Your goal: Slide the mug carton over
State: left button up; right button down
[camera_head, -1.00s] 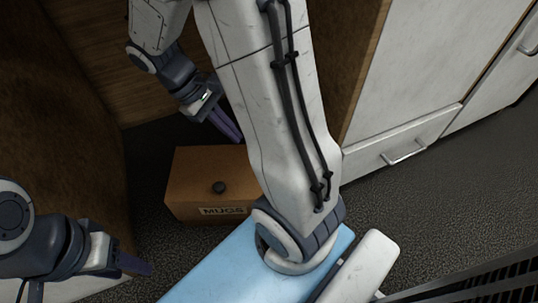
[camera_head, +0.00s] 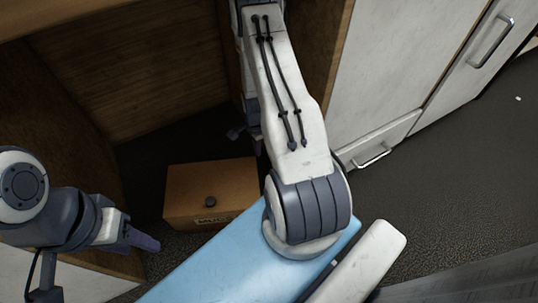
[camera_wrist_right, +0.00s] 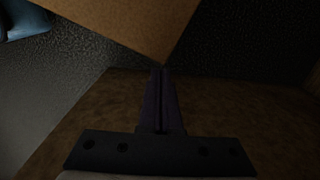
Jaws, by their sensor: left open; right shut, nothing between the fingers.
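The mug carton (camera_head: 212,182) is a brown box with a dark round knob on top, on the dark floor in a wooden recess. Its label is partly cut off by my blue body. My right arm reaches down past the carton's right side, and in the head view its gripper is mostly hidden behind the arm. In the right wrist view the right gripper (camera_wrist_right: 160,72) is shut and empty, its tips at a corner of the carton (camera_wrist_right: 140,22); I cannot tell if they touch. My left gripper (camera_head: 148,241) is open and empty, left of and nearer than the carton.
A wooden panel (camera_head: 65,125) stands left of the carton and a wooden back wall (camera_head: 135,65) behind it. White cabinets with handles (camera_head: 375,155) stand to the right.

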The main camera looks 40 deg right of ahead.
pick_arm(q)
notch_tip(320, 180, down, 6)
jog(key=b, duration=0.6)
jog(key=shift+d+r, duration=0.1)
jog(key=shift+r, duration=0.05)
pick_arm(e)
notch_tip(320, 180, down, 11)
jog(key=shift+s+d+r+m, duration=0.15)
jog(key=shift+d+m, duration=0.25)
